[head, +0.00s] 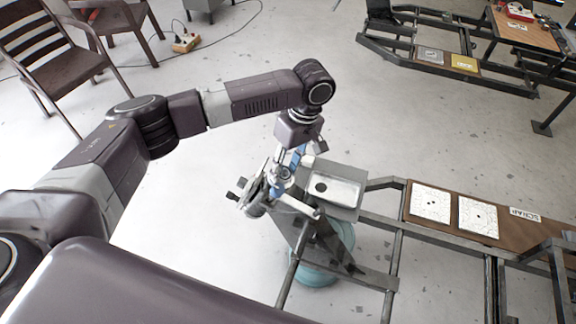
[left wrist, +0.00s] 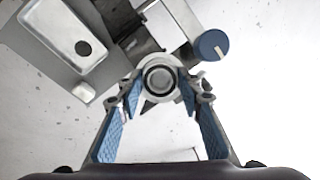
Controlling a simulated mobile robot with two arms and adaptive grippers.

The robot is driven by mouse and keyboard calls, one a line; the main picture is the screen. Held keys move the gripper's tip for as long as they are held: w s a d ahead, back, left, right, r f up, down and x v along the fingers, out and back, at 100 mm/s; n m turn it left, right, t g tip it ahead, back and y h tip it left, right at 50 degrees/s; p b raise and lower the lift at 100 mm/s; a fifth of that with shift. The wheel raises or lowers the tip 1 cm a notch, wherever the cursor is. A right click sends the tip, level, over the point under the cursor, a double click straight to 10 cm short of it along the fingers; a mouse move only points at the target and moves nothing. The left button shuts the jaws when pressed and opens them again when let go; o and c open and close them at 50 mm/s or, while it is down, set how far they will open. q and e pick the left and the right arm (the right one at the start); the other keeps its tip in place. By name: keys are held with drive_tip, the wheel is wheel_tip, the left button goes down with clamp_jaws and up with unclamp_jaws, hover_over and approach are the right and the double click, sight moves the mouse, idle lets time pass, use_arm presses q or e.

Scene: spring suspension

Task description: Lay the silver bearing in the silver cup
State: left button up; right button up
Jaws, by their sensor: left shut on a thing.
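My left gripper (head: 283,176) reaches down over the metal stand in the head view. In the left wrist view its blue-padded fingers (left wrist: 160,90) are shut on a round silver ring with a dark centre, which looks like the silver bearing (left wrist: 160,72). In the head view the bearing (head: 284,171) is small and partly covered by the fingers. A separate silver cup cannot be told apart under or around the ring. My right gripper is in neither view.
A metal tray (head: 348,193) with a dark round hole sits beside the gripper, also in the left wrist view (left wrist: 60,28). A round blue knob (left wrist: 211,45) is close by. A metal frame with a brown board (head: 447,225) extends right. Chairs stand at upper left.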

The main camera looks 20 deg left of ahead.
use_arm(q)
drive_tip(key=shift+s+f, duration=0.15)
drive_tip(key=shift+f, duration=0.1)
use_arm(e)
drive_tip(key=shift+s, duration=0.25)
use_arm(q)
drive_tip(key=o, duration=1.3)
drive_tip(key=shift+a+f, duration=0.1)
drive_tip(key=shift+o, duration=0.2)
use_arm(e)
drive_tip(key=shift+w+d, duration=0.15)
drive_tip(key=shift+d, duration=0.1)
use_arm(q)
drive_tip(key=shift+r, duration=0.2)
drive_tip(key=v, duration=1.2)
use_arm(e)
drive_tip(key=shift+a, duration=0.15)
use_arm(q)
drive_tip(key=shift+f, duration=0.15)
